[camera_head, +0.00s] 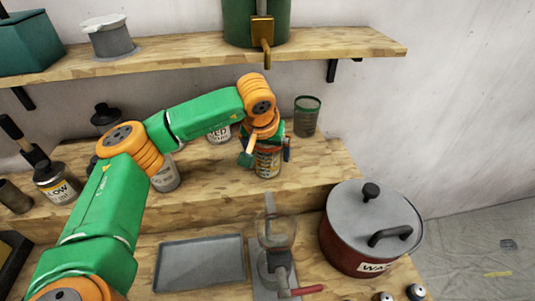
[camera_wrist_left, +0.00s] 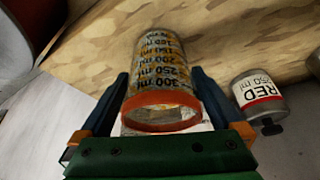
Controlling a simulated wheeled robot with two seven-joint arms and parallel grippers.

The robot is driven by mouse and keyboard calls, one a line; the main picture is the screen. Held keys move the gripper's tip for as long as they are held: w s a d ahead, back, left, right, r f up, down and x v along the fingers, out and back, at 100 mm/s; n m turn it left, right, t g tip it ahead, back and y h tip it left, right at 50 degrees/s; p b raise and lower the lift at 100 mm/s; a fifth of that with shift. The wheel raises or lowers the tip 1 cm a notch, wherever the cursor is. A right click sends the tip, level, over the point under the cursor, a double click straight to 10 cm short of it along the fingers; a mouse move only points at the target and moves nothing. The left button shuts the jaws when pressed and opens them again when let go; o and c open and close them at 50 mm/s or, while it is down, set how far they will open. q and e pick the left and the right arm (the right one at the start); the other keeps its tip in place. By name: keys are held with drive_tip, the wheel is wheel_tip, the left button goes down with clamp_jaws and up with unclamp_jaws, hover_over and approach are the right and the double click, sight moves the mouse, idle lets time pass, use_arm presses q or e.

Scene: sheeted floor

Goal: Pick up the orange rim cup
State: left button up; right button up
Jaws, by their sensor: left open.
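The orange rim cup (camera_wrist_left: 160,113) is a clear measuring cup with printed ml marks and an orange rim. In the left wrist view its rim faces the camera, and its body lies between my left fingers. In the head view the cup (camera_head: 267,165) stands on the middle wooden shelf, partly hidden by my left gripper (camera_head: 266,150). My left gripper, also in the left wrist view (camera_wrist_left: 160,82), is open, with one blue finger on each side of the cup. Whether the fingers touch it cannot be told. My right gripper is not in view.
A green-rimmed cup (camera_head: 307,116) stands right of the orange rim cup. Below are a grey tray (camera_head: 200,264) and a red lidded pot (camera_head: 368,235). The upper shelf (camera_head: 180,50) overhangs behind.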

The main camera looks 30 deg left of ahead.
use_arm(q)
drive_tip(key=c, duration=1.5)
